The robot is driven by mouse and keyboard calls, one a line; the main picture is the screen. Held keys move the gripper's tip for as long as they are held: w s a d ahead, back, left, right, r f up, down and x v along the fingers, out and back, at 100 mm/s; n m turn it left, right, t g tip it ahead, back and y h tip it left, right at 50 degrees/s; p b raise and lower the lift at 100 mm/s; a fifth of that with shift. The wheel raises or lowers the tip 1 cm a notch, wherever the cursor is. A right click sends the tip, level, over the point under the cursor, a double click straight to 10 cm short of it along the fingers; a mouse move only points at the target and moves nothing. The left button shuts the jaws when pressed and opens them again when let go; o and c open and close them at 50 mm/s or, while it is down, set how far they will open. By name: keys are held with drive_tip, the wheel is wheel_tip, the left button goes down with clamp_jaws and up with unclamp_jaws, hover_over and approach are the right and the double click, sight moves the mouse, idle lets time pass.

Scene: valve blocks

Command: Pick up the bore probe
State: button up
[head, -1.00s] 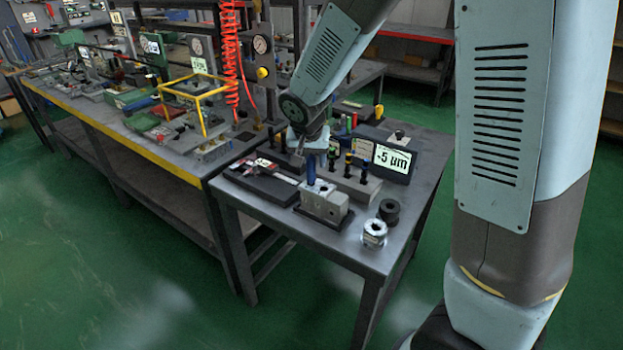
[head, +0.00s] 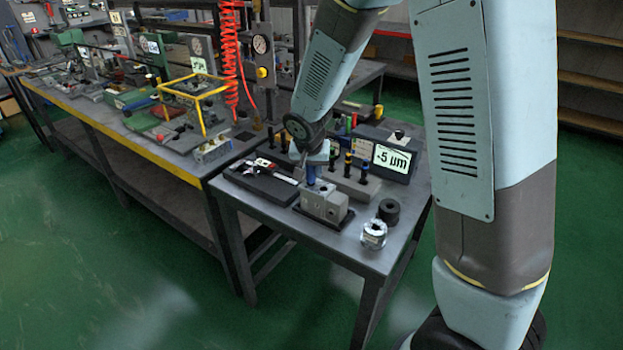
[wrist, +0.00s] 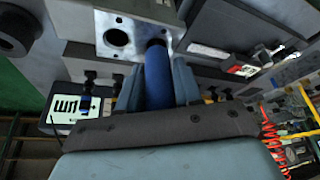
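The bore probe (head: 311,179) has a blue handle and stands upright in the grey bored valve block (head: 325,204) on the small table. In the wrist view the blue handle (wrist: 158,78) runs between my gripper's two fingers, its far end at a hole in the block's metal face (wrist: 135,38). My gripper (head: 313,168) is low over the block, around the handle. One finger lies close on each side, and I cannot tell whether they touch it. The handle's near end is hidden by the gripper body.
A rack (head: 355,184) with several dark-topped pins stands just behind the block. A display reading -5 µm (head: 392,160) is behind it. A black ring (head: 388,211) and a metal ring (head: 374,234) stand right of the block. A caliper in a dark tray (head: 262,181) lies left.

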clamp_jaws()
drive_tip(key=shift+r, duration=0.1)
